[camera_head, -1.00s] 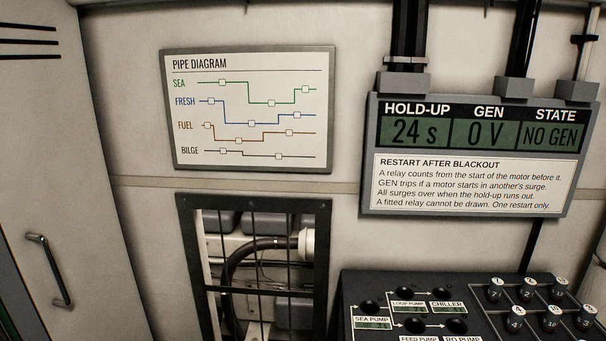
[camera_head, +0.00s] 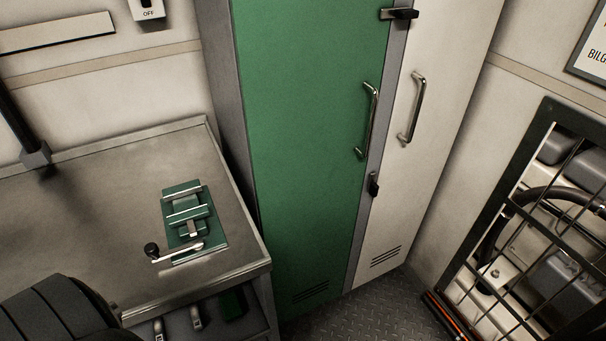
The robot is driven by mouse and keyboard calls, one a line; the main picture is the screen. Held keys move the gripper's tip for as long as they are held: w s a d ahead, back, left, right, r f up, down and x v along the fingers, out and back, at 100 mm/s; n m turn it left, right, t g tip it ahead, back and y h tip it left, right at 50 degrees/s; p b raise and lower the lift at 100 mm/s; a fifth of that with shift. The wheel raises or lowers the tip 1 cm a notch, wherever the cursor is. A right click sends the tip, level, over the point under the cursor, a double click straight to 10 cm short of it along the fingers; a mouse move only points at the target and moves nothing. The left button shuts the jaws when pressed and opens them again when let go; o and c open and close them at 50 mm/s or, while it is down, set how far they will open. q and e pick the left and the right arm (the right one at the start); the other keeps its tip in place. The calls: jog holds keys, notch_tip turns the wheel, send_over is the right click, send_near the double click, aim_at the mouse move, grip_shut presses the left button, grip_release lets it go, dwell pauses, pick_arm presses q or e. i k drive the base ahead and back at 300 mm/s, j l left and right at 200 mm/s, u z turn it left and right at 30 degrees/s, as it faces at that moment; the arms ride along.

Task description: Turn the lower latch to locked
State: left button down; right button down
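A tall cabinet has a green door (camera_head: 305,120) and a cream door (camera_head: 425,130) beside it. The black lower latch (camera_head: 374,184) is on the strip between the doors, below the handles. Its lever looks roughly upright. The black upper latch (camera_head: 400,13) is at the top edge of the view, and its lever lies about level. Both doors look shut. No gripper can be made out. A dark rounded shape at the bottom left may be part of my own arm.
A grey workbench (camera_head: 90,190) stands left of the cabinet, with a green vise (camera_head: 187,213) and crank on it. The green door's handle (camera_head: 368,120) and the cream door's handle (camera_head: 414,108) stick out. A barred opening (camera_head: 548,112) is at right.

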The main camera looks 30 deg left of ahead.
aim_at(373, 187)
jog(key=j+u, duration=0.1)
jog(key=u, duration=0.3)
jog(key=i+l+u, duration=0.3)
jog(key=l+u, duration=0.15)
jog(key=u, duration=0.15)
jog(key=i+l, duration=0.05)
